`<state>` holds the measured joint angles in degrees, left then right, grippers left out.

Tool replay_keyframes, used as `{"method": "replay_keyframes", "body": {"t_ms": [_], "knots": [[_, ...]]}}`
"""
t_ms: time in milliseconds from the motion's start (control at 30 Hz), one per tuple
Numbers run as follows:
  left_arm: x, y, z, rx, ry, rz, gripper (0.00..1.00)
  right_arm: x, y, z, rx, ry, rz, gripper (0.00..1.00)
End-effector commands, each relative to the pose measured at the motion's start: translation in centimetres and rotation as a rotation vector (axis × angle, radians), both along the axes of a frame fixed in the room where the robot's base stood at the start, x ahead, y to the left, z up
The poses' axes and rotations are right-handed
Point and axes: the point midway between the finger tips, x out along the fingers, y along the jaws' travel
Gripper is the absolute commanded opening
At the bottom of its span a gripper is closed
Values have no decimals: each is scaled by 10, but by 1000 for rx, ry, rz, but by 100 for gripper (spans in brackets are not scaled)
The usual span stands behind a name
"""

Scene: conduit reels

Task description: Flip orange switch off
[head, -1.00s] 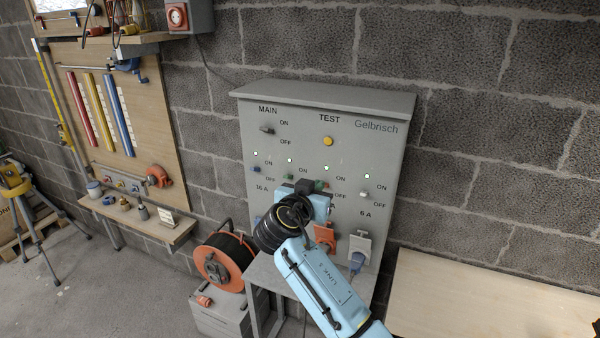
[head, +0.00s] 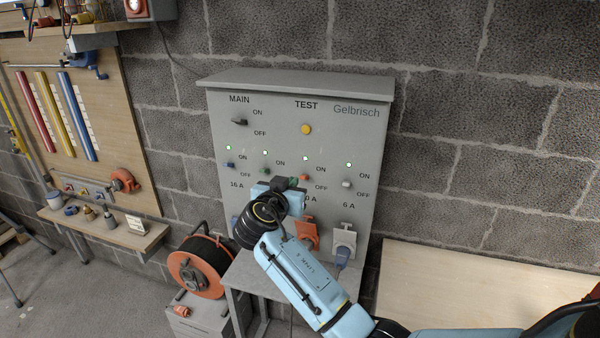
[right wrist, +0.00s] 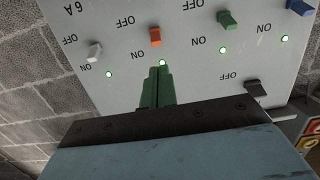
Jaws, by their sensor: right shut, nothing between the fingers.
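The orange switch (head: 304,177) is on the grey Gelbrisch panel (head: 360,160), in the lower row between the green and white switches. In the right wrist view the orange switch (right wrist: 155,37) shows clearly, upside down, beside its ON and OFF labels. The green lamp (right wrist: 162,62) on its ON side is lit. I cannot tell surely which way its lever tilts. My right gripper (head: 296,183) is shut and empty close to the panel; its green fingertips (right wrist: 157,72) point toward the switch, by the lamp, apparently short of the lever. My left gripper is out of view.
The green switch (head: 266,171), blue switch (head: 229,165) and white switch (head: 346,184) flank it, their lamps lit. The black main switch (head: 240,122) and yellow test button (head: 306,129) are above. Plugs hang below. A cable reel (head: 200,266) stands lower left.

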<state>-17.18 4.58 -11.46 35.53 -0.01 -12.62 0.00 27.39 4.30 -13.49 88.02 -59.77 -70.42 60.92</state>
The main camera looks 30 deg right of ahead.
Motion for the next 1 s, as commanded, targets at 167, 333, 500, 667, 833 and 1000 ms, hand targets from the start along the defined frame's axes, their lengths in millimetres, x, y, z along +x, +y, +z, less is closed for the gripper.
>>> {"method": "replay_keyframes", "body": {"t_ms": [167, 333, 500, 667, 833, 1000], "knots": [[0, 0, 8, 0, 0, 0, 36, 22, -27, -3, -4, 1, -3, 0], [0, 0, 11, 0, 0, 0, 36, 38, -45, -7, -2, 0, -2, 0], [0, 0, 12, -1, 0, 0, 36, 46, -54, -10, -1, -1, -1, 0], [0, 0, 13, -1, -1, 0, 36, 49, -57, -11, 0, -1, 0, 0], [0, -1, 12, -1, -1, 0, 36, 49, -57, -11, 0, -1, 0, 0], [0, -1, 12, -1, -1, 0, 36, 49, -57, -12, -1, -2, 0, 0]]}}
